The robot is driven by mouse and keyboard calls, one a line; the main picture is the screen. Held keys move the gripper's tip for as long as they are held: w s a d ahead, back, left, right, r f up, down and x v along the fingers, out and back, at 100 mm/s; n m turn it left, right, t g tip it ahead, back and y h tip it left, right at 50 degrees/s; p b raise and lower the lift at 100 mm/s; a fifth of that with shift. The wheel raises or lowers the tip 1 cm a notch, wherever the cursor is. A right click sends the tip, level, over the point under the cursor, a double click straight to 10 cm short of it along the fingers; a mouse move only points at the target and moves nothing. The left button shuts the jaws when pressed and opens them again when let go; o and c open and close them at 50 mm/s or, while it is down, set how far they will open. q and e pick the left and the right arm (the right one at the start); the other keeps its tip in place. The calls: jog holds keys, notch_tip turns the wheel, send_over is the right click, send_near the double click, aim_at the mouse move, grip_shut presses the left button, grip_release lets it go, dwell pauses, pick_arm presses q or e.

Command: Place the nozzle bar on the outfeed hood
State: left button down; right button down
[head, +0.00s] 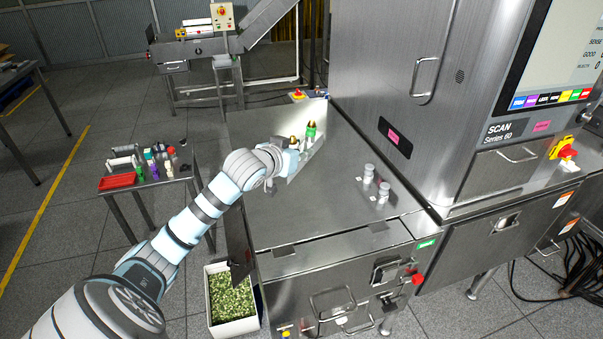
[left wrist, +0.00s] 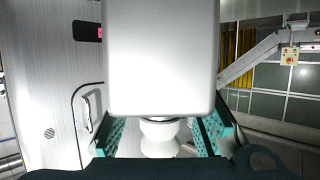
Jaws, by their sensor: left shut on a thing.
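My left gripper (head: 289,160) is over the steel outfeed hood (head: 285,215), shut on the nozzle bar (head: 309,156). The bar looks like a grey strip with a green nozzle (head: 311,132) and a brass-tipped one near it, partly hidden by my gripper. In the left wrist view, a large pale block (left wrist: 160,60) fills the upper middle, with a white rounded piece below it between the teal fingers. I cannot tell whether the bar touches the hood. My right gripper is not in view.
Two small silvery cylinders (head: 369,173) stand on the hood's right side, by the tall scanner cabinet (head: 375,80). A side table with a red tray (head: 117,181) and small coloured items stands left. A bin of green bits (head: 232,300) is on the floor. The hood's front is clear.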

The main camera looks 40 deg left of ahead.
pick_arm(q)
notch_tip(320, 180, down, 18)
jog(key=shift+r+b, duration=0.2)
jog(key=shift+b, duration=0.95)
jog(key=c, duration=1.3)
grip_release()
jog(key=shift+s, duration=0.1)
jog(key=p+v, duration=0.3)
jog(key=v, duration=0.9)
jog(key=shift+r, duration=0.15)
